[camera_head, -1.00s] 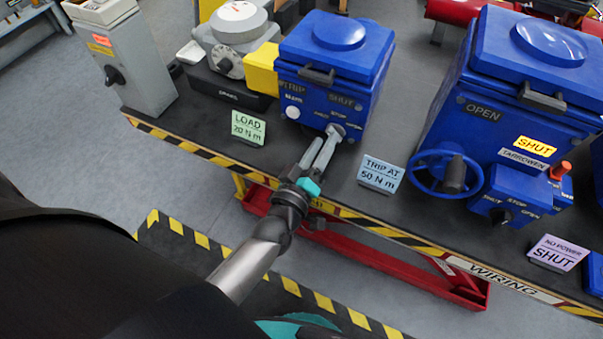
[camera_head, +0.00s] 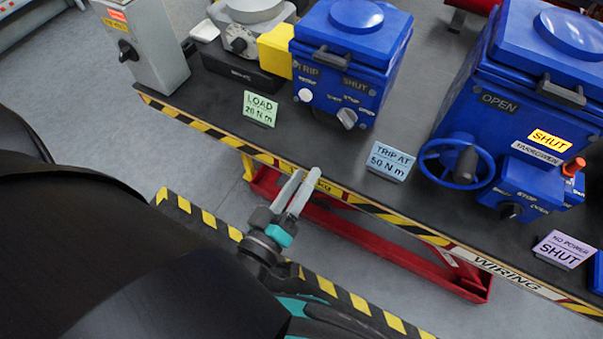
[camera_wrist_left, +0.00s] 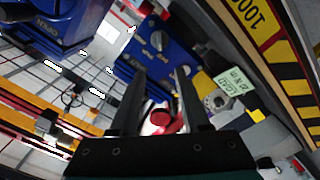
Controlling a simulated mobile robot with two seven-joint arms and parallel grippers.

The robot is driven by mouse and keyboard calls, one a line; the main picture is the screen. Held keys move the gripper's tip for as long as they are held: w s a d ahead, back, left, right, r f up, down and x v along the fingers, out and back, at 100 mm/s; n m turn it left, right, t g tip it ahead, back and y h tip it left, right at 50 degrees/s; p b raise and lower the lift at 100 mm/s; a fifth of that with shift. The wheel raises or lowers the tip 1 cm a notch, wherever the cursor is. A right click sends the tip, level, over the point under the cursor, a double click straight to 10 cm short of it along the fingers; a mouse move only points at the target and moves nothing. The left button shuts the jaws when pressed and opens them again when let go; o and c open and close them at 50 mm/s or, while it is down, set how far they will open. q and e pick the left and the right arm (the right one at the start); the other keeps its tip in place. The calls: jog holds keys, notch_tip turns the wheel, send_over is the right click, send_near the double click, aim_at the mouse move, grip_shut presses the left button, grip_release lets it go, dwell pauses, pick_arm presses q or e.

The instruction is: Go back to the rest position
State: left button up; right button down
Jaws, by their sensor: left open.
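My left gripper (camera_head: 303,186) is open and empty, in front of the bench's striped edge and apart from everything on the bench. In the left wrist view its two fingers (camera_wrist_left: 158,95) stand apart with nothing held between them. The smaller blue actuator box (camera_head: 345,70) stands on the bench behind it. The grey selector knob (camera_head: 347,117) on that box's front is clear of the gripper. My right gripper is not in view.
The black bench top (camera_head: 330,150) has a yellow-black front edge. A larger blue actuator (camera_head: 520,90) with a handwheel (camera_head: 457,162) stands at right. A green load card (camera_head: 260,108) and a blue trip card (camera_head: 391,161) stand near the edge. A red beam (camera_head: 385,248) runs below.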

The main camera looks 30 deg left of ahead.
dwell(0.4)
pick_arm(q)
jog(key=s+f+m+g+h+b, duration=0.1)
jog(key=s+f+m+g, duration=0.25)
jog(key=f, duration=0.95)
jog(key=s+f+m+g+h+b, duration=0.1)
jog(key=s+f+m+g, duration=0.25)
jog(key=f, duration=0.95)
jog(key=s+a+f+m+g+y, duration=0.1)
jog(key=s+a+f+m+g, duration=0.1)
jog(key=s+f+g, duration=0.3)
jog(key=s+a+f+m+g+y+b, duration=0.1)
jog(key=s+f+g, duration=0.4)
jog(key=s+f, duration=0.6)
jog(key=shift+s+a+f+m+y+b, duration=0.3)
jog(key=shift+s+a+m, duration=0.3)
jog(key=shift+s+a, duration=0.4)
jog(key=shift+w+a, duration=0.1)
jog(key=shift+w, duration=0.05)
